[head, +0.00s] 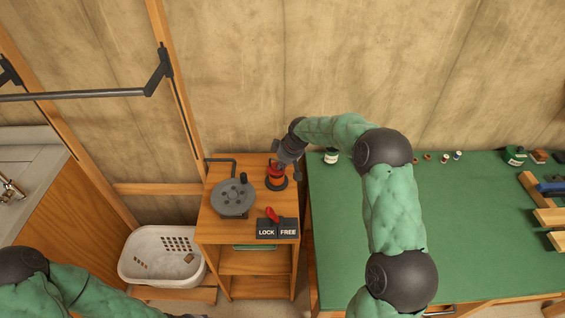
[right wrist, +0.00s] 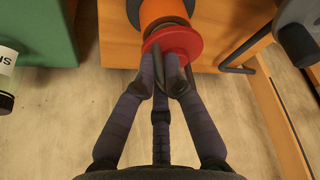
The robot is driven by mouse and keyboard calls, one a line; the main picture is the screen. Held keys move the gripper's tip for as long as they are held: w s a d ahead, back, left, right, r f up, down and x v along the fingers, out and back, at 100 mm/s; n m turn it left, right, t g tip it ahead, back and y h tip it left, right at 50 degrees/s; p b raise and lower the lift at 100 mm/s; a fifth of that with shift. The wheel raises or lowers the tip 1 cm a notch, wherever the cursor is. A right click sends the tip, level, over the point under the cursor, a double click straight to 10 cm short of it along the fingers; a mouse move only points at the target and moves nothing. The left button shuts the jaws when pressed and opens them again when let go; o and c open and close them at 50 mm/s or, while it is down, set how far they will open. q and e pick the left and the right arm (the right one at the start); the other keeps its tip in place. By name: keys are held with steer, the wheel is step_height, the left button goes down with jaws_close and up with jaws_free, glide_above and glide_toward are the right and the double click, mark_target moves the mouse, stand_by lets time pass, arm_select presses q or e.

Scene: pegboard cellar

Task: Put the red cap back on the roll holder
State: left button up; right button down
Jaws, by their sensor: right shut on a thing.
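The red cap (head: 275,171) is at the roll holder on the small wooden cabinet, and also shows as a red disc in the right wrist view (right wrist: 182,42). My right gripper (head: 284,160) reaches it from above; its fingers (right wrist: 166,76) are shut on the cap's middle. The roll holder's dark round base (head: 277,185) stands on the cabinet top. An orange roll (right wrist: 164,12) shows directly beyond the cap; I cannot tell whether the cap touches it or is seated. My left arm enters at the lower left, but its gripper is out of view.
On the wooden cabinet (head: 258,262) are a grey crank wheel (head: 233,198) and a red lever (head: 272,214) above LOCK and FREE labels. A white basket (head: 160,262) stands at left. The green workbench (head: 335,230) is close at right, with a small jar (head: 331,156) near the arm.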

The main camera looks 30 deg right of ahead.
steer(key=shift+d+f, duration=0.1)
steer(key=shift+f, duration=0.3)
stand_by(0.6)
steer(key=c, duration=1.2)
jaws_free()
steer(key=shift+c, duration=0.2)
steer(key=o, duration=0.5)
steer(key=shift+r+p, duration=1.85)
steer(key=shift+r, duration=1.7)
